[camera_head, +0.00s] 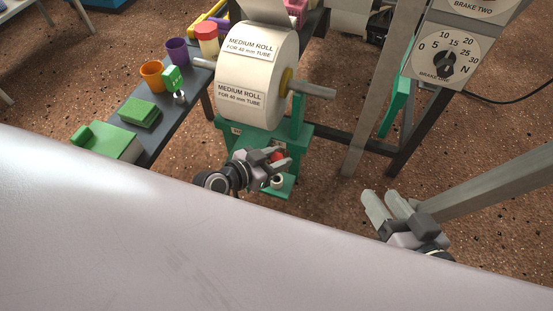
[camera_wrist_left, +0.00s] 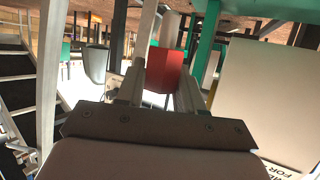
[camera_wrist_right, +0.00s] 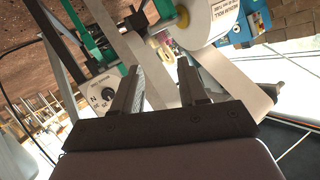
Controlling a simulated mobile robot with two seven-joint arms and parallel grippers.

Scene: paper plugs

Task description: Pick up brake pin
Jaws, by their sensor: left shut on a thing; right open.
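My left gripper (camera_head: 278,160) is shut on a red piece (camera_head: 277,155) beside the green stand below the large paper roll. In the left wrist view the red piece (camera_wrist_left: 165,72) sits between the fingers (camera_wrist_left: 158,88), with a grey shaft (camera_wrist_left: 170,28) rising behind it. I take this to be the brake pin; its far end is hard to make out. My right gripper (camera_head: 387,208) is open and empty, low on the right side of the head view. Its spread fingers (camera_wrist_right: 160,85) show in the right wrist view with nothing held between them.
The paper roll (camera_head: 262,77) sits on a grey shaft above the green stand (camera_head: 235,138). A dark bench (camera_head: 168,128) at left holds an orange cup (camera_head: 152,74), a purple cup (camera_head: 177,51) and green blocks (camera_head: 140,112). A brake dial (camera_head: 443,58) and grey posts stand at right.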

